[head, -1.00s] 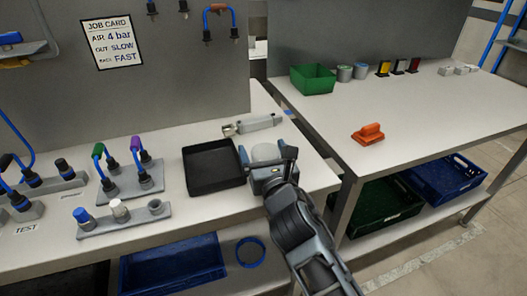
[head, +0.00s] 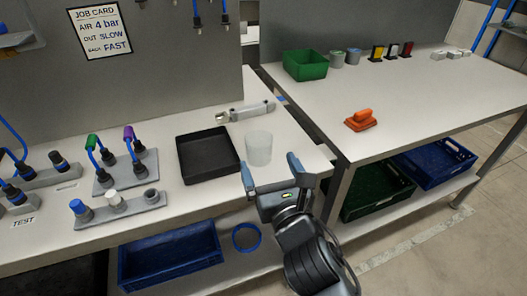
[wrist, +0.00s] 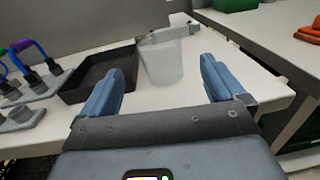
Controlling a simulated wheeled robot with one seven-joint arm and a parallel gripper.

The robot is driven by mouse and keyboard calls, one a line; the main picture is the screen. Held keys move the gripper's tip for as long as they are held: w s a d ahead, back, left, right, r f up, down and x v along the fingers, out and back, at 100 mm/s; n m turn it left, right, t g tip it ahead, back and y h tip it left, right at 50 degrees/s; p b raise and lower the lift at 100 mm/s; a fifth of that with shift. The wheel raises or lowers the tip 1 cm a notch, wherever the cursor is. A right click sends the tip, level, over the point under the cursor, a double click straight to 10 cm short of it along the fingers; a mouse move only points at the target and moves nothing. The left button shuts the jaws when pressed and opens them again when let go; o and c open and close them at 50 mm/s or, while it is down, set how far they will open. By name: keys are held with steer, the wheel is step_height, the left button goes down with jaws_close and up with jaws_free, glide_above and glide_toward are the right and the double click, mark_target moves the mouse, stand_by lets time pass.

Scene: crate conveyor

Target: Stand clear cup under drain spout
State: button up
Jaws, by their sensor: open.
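The clear cup (head: 258,148) stands upright on the left bench, just right of the black tray (head: 208,157). In the wrist view the cup (wrist: 163,65) shows beyond and between my fingers, with a gap to both. My gripper (head: 269,176) is open and empty, in front of the cup and near the bench's front edge. A grey cylinder-like device with a metal end (head: 246,112) lies behind the cup; I cannot tell whether it is the drain spout.
A blue crate (head: 168,257) and a blue ring (head: 246,237) are on the shelf below. The right bench holds a green bin (head: 305,65) and an orange object (head: 361,120).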

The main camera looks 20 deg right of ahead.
steer(key=shift+s, duration=1)
steer(key=s+f+m+g+y, duration=0.1)
steer(key=s+f+m, duration=0.2)
steer(key=s+m, duration=0.55)
steer(key=s+f+m+g, duration=0.1)
steer(key=s+f+m, duration=0.2)
steer(key=s+m, duration=0.55)
steer(key=s+d+r+m, duration=0.2)
steer(key=s+r+m, duration=0.1)
steer(key=s+m, duration=0.6)
steer(key=s+d+r+m+g, duration=0.1)
steer(key=s+d+r+m, duration=0.2)
steer(key=s+m, duration=0.6)
steer(key=shift+s, duration=0.8)
